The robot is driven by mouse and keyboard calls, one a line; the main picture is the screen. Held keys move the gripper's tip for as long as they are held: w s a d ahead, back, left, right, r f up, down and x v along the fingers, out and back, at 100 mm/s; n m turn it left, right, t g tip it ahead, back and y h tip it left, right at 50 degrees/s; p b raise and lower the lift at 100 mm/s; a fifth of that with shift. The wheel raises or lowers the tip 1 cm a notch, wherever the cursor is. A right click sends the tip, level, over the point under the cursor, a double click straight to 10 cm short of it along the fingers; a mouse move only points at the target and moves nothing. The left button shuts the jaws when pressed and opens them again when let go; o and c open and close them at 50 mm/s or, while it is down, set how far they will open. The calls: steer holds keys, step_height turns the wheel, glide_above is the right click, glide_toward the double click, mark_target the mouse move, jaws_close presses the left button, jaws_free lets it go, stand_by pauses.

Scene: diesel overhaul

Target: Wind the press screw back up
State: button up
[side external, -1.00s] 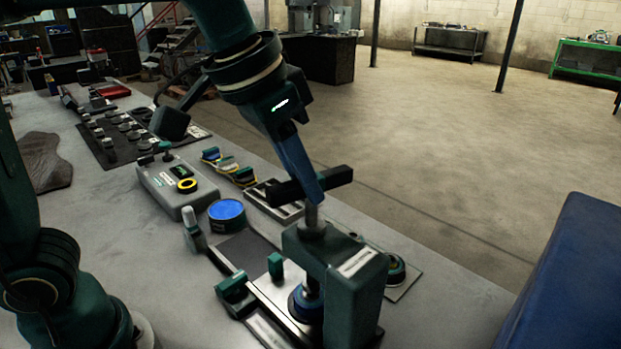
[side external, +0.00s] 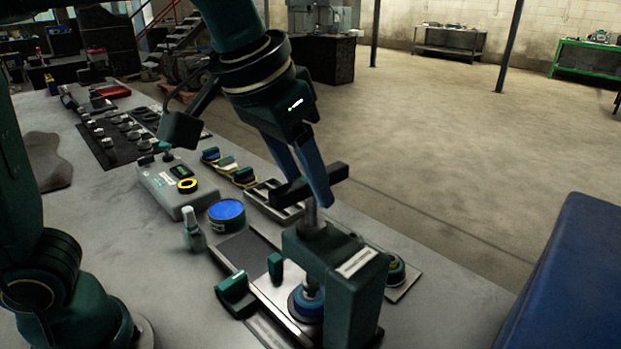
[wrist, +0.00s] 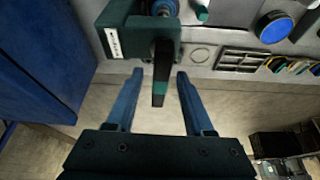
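The press (side external: 355,290) is a dark green frame at the front of the bench. Its steel screw (side external: 311,215) stands upright, topped by a black crossbar handle (side external: 337,174). My gripper (side external: 305,192) is at the handle, with its two blue fingers pointing down. In the wrist view, the fingers (wrist: 160,75) are spread, with the handle's dark bar (wrist: 159,92) between them and a gap on each side. The bar's end reaches back toward the palm. A blue round part (side external: 306,303) sits under the screw, partly hidden by the frame.
A grey control box (side external: 165,190) with a yellow-ringed button, a blue-topped tin (side external: 227,213) and a small bottle (side external: 193,230) stand left of the press. A slotted tray (side external: 265,200) lies behind it. A blue cabinet (side external: 565,285) stands at right.

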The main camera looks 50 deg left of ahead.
steer(key=shift+r, duration=2.75)
steer(key=shift+r, duration=2)
steer(key=shift+a, duration=0.1)
